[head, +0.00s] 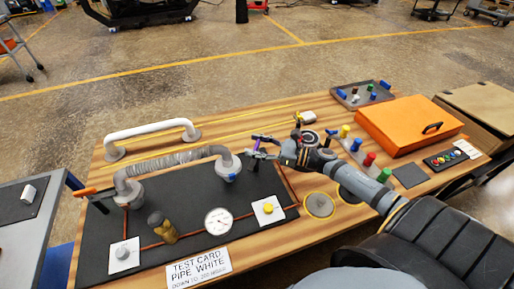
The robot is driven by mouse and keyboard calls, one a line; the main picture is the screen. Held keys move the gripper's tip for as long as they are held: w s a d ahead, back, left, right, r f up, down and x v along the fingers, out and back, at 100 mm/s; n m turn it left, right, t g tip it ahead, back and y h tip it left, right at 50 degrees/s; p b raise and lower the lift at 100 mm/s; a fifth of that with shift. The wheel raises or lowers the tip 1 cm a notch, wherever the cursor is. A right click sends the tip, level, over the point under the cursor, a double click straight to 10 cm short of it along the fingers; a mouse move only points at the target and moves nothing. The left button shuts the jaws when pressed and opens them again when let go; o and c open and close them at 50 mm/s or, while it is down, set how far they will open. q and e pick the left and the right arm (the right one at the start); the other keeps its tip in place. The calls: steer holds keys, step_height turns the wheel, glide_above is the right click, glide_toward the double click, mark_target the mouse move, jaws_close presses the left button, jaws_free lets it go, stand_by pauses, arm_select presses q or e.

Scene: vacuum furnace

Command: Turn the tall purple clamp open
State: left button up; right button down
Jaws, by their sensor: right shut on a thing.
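The tall purple clamp (257,143) stands at the right end of the grey corrugated pipe (177,160), by the far edge of the black panel. Its purple handle shows as a thin bar tilted a little. My right gripper (262,154) reaches in from the right and is shut on the clamp. The fingers are small in the picture and partly cover the clamp, so the exact contact is hard to see. My left gripper is not in view.
A white pipe (150,131) lies behind the corrugated pipe. A round gauge (218,221) and a yellow-knobbed white box (267,210) sit on the panel. Several coloured knobbed parts, an orange case (408,122) and a grey tray (348,97) are to the right.

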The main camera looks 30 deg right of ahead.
stand_by(0.4)
steer(key=shift+c, duration=2.2)
jaws_free()
